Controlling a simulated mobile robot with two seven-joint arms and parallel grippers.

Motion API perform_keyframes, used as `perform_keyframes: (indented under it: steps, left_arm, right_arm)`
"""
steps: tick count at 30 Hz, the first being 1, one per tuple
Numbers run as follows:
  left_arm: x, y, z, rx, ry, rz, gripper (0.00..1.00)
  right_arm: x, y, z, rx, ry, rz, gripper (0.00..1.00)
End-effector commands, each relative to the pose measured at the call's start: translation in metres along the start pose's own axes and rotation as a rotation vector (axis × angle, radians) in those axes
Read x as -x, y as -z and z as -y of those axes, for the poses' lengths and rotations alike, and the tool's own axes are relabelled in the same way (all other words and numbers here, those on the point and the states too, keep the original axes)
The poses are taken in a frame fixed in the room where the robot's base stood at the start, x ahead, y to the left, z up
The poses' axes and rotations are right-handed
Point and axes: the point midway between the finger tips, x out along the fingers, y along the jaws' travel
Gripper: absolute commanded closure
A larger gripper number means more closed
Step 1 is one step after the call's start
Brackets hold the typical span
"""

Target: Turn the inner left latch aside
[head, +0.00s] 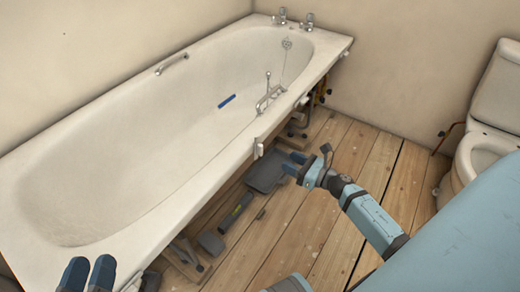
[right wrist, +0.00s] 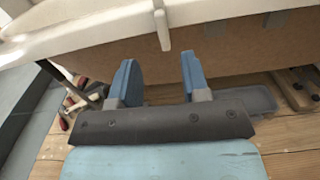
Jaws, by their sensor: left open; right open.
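A small white latch (head: 258,148) hangs upright from the bath's front rim near the middle of the head view. In the right wrist view, a latch (right wrist: 162,28) hangs from the rim, above the gap between my fingers. I cannot tell for certain which one is the inner left latch. My right gripper (head: 290,166) is open and empty, just right of the middle latch and apart from it. Its two blue fingers also show in the right wrist view (right wrist: 159,76). My left gripper (head: 88,274) is open at the lower left, over the bath's near end.
The white bath (head: 130,130) fills the left, its underside open at the front. Another small fitting (head: 302,102) sits farther along the rim. A grey tray (head: 267,172) and tools lie on the wooden floor (head: 335,200). A toilet (head: 485,145) stands at right.

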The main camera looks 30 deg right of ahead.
Motion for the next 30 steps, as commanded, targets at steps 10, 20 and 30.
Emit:
perform_keyframes:
  steps: [10,20,30]
  left_arm:
    - [-0.001,-0.019,0.003,0.001,-0.006,0.055,0.57]
    - [0.000,-0.027,0.004,0.002,-0.009,0.086,0.57]
    - [0.000,-0.026,0.004,0.001,-0.010,0.087,0.57]
  right_arm:
    - [-0.075,0.001,0.001,0.000,0.000,0.002,0.57]
    - [-0.109,0.000,0.000,-0.001,0.001,0.001,0.57]
    - [-0.111,0.000,0.000,-0.002,0.001,0.000,0.67]
